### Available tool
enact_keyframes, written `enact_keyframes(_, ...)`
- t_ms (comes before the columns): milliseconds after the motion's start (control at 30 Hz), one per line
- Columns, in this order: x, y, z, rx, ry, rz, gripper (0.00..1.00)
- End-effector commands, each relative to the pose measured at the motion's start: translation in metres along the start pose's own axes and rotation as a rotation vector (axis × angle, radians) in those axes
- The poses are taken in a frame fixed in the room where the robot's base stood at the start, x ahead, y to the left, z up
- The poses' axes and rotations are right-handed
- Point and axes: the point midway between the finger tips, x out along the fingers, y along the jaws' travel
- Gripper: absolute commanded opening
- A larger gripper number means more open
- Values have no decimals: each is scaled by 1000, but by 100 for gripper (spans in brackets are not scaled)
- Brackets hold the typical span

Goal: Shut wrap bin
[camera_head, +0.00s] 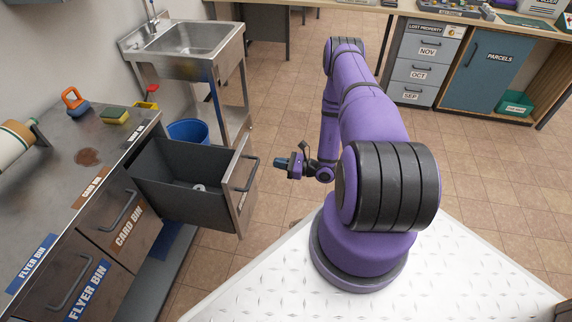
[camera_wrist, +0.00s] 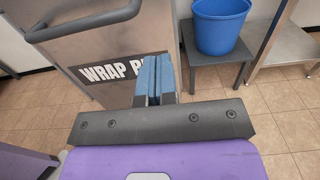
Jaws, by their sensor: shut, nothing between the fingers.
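The wrap bin (camera_head: 190,190) is a dark drawer-like bin pulled well out from the left counter, with a small pale roll inside. Its steel front has a dark bar handle (camera_head: 247,174), which also shows at the upper left of the wrist view (camera_wrist: 85,22). The wrist view shows the bin's front and its "WRAP" label (camera_wrist: 110,72), partly hidden by my gripper (camera_wrist: 153,80). My gripper is shut and empty, with its blue fingertips together. In the head view my gripper (camera_head: 281,163) is right of the bin's front, apart from the handle.
The card bin (camera_head: 120,218) and flyer bin (camera_head: 75,285) sit closed in the same counter. Tiled floor is clear beyond my arm.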

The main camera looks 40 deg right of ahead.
Motion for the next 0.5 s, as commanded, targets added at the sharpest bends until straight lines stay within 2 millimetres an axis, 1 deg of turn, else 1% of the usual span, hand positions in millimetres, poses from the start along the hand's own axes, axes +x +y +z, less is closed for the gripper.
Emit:
enact_keyframes(33,11,0,0,-1,-1,4,0)
enact_keyframes(100,24,1,0,-1,-1,3,0)
enact_keyframes(300,58,0,0,-2,-1,3,0)
enact_keyframes(400,71,0,0,-1,-1,2,0)
enact_keyframes(500,79,0,0,-1,0,2,0)
